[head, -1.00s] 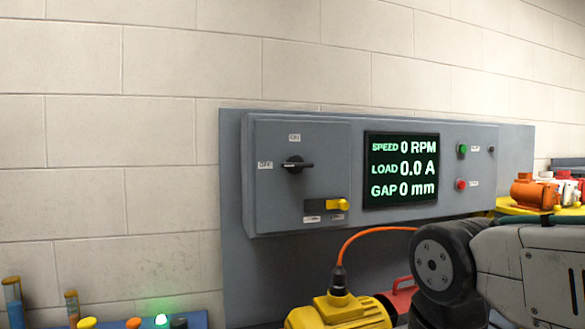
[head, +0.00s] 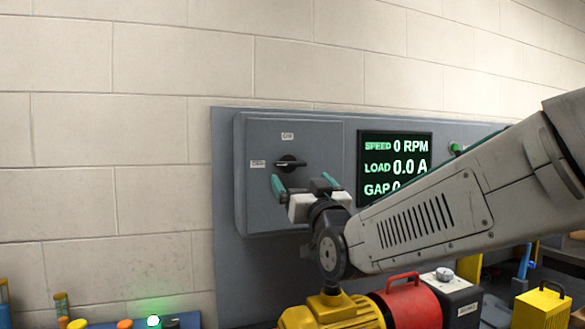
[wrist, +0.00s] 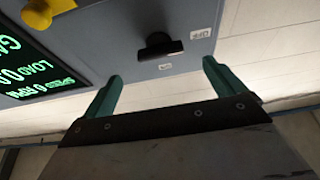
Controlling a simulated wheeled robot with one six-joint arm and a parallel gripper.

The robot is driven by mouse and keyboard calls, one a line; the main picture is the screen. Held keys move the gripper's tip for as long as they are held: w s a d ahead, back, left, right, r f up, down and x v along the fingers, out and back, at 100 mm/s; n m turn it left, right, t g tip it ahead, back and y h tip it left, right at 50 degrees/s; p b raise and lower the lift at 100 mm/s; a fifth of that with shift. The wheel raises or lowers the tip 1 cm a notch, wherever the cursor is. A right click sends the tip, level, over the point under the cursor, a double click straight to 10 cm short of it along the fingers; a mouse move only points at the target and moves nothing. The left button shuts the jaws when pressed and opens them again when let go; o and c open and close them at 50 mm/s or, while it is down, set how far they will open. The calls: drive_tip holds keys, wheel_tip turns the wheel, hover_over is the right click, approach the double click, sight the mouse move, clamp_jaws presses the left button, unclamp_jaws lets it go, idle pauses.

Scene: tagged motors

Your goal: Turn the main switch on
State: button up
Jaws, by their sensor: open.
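The main switch (head: 290,163) is a black rotary handle on the grey control box (head: 250,215). Its handle lies level, in line with the OFF label (head: 258,164) on its left; the ON label (head: 288,136) is above it. My gripper (head: 303,182) is open and empty in front of the box, its two green fingers apart, just below the switch in the head view. In the upside-down wrist view the switch (wrist: 160,46) shows beyond the gap between the fingers (wrist: 163,70), and no contact shows.
The display (head: 395,150) is right of the switch and reads 0 RPM and 0.0 A; my arm covers part of it. Yellow (head: 330,312) and red (head: 412,300) motor units stand below. A blue rack with a lit green lamp (head: 153,321) is at lower left.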

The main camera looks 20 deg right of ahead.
sight(292, 166)
drive_tip(key=x, duration=0.7)
drive_tip(key=shift+w+r, duration=0.15)
drive_tip(key=shift+w, duration=0.1)
drive_tip(key=c, duration=1)
